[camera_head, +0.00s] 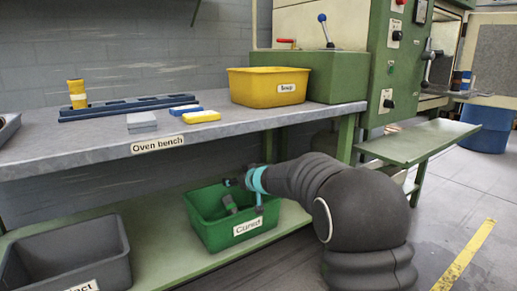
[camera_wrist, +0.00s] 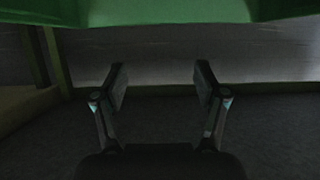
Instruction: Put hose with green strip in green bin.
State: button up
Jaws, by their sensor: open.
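The green bin (camera_head: 203,222), labelled "Cured", stands on the lower shelf under the bench. A short grey-green cylinder (camera_head: 229,203), which looks like the hose, lies tilted inside it; I cannot make out a strip clearly. My gripper (camera_head: 245,186) is over the bin's right part, near its rim, and partly hidden by my arm. In the wrist view my gripper (camera_wrist: 160,76) is open, with nothing between its fingers. A green surface, apparently the bin (camera_wrist: 160,12), spans the top of that view.
A grey bin (camera_head: 122,238) stands left of the green bin. Above, the oven bench (camera_head: 90,137) holds a yellow bin (camera_head: 247,90), a dark rack (camera_head: 125,107) with an upright yellow hose (camera_head: 77,94), and small blocks. A green side bench (camera_head: 420,143) stands right.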

jog(key=shift+s, duration=0.1)
jog(key=v, duration=1.2)
